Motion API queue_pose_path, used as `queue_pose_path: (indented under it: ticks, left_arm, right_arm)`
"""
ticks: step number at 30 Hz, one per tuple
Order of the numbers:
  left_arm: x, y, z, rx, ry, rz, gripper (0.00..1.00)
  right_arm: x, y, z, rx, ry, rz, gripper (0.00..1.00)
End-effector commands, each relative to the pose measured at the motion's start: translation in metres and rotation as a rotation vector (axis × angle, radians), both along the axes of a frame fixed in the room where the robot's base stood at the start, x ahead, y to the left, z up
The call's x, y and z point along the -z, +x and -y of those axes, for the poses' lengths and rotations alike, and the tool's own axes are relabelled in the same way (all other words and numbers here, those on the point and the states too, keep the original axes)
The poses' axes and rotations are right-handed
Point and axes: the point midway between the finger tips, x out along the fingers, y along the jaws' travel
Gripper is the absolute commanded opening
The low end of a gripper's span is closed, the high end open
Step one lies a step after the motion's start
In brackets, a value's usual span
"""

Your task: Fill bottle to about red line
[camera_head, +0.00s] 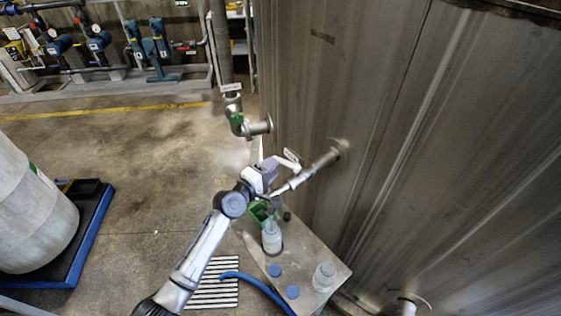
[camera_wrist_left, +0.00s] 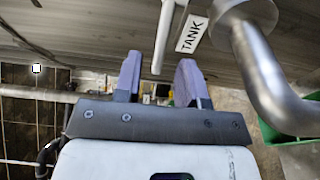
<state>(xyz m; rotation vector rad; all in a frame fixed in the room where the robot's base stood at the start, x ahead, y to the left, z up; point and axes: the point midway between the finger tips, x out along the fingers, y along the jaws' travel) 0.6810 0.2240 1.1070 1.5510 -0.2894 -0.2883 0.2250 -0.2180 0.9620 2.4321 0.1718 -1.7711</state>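A clear bottle (camera_head: 271,240) stands upright on a metal stand below the sampling pipe (camera_head: 312,172) that comes out of the tank wall. Its fill level and any red line are too small to make out. My left gripper (camera_head: 274,164) is up at the pipe's valve, above the bottle. In the left wrist view its two purple fingers (camera_wrist_left: 160,70) are apart, and a white lever (camera_wrist_left: 165,35) shows between their tips. I cannot tell whether they touch it. A "TANK" tag (camera_wrist_left: 191,33) hangs beside the lever. My right gripper is out of view.
A blue hose (camera_head: 250,280) runs in front. The large metal wall (camera_head: 400,130) blocks the right.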

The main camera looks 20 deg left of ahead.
Motion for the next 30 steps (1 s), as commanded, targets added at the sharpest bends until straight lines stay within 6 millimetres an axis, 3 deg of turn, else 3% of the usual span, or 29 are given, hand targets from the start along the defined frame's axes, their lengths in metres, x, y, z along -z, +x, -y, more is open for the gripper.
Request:
queue_pose_path:
  ticks: [9, 23, 30]
  left_arm:
    - [0.001, 0.035, 0.013, 0.0, 0.0, 0.0, 0.37]
    - [0.0, 0.042, 0.016, 0.0, 0.0, -0.001, 0.37]
    - [0.0, 0.042, 0.016, 0.0, 0.0, -0.001, 0.16]
  right_arm:
    - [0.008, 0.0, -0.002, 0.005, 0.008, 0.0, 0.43]
    - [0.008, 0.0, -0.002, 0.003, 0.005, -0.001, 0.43]
    - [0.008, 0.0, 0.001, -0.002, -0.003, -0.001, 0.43]
